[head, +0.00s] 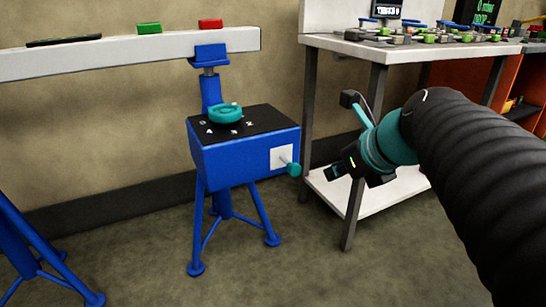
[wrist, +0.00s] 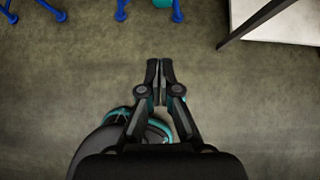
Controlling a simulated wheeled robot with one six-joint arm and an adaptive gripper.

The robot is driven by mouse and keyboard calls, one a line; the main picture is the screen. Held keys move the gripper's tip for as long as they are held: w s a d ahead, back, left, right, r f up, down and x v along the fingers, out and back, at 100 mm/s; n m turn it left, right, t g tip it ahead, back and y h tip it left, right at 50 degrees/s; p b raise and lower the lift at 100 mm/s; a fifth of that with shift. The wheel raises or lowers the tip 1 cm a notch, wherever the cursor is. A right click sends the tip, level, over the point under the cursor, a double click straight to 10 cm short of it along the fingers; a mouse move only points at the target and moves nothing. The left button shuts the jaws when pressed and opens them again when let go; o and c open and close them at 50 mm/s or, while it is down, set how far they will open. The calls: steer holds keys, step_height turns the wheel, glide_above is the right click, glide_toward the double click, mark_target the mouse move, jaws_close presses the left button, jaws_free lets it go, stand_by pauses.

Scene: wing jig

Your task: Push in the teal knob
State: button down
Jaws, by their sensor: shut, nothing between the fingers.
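A blue box (head: 232,160) on a blue tripod stand carries two teal parts. A small teal knob (head: 294,169) sits on the end of a thin rod that sticks out from a white plate on the box's right side. A round teal dial (head: 225,113) lies on the box's black lettered top. My gripper (head: 333,173) is to the right of the small knob, with a gap between them. Its fingers are shut and empty in the wrist view (wrist: 159,66), above bare floor. A teal piece (wrist: 162,3) shows at that view's top edge, mostly cut off.
A workbench (head: 375,48) with a lower shelf (head: 390,195) stands behind my gripper; its front leg (head: 364,165) is close by. A white beam (head: 130,52) with green and red blocks runs behind the box. The floor in front is clear.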

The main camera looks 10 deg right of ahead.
steer(key=b, duration=0.3)
glide_toward(296, 175)
steer(key=shift+m, duration=0.4)
steer(key=shift+x, duration=3.1)
steer(key=shift+d, duration=0.1)
